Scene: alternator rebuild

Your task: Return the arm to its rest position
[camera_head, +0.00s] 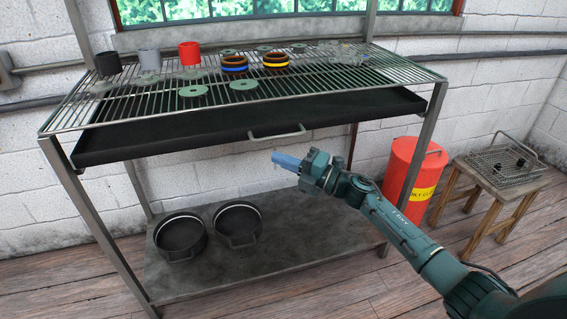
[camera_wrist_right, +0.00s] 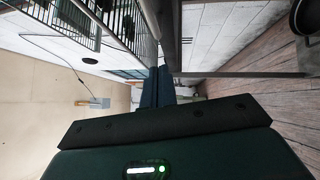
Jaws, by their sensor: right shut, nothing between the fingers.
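My right arm (camera_head: 404,232) reaches in from the lower right in the head view. Its gripper (camera_head: 277,157) points left, in front of the rack and just below the handle of the black drip tray. The blue fingers are shut with nothing between them. In the right wrist view the shut fingers (camera_wrist_right: 158,85) point away, with the rack's bars at the upper left. The gripper appears apart from the rack and the tray. My left gripper is not in view.
A wire rack (camera_head: 130,100) holds cups, rings and discs above a black tray (camera_head: 200,126). Two black pans (camera_head: 180,236) stand on the lower shelf (camera_head: 290,250). A red can (camera_head: 408,178) and a wooden stool (camera_head: 492,190) with a wire basket (camera_head: 505,165) stand at right.

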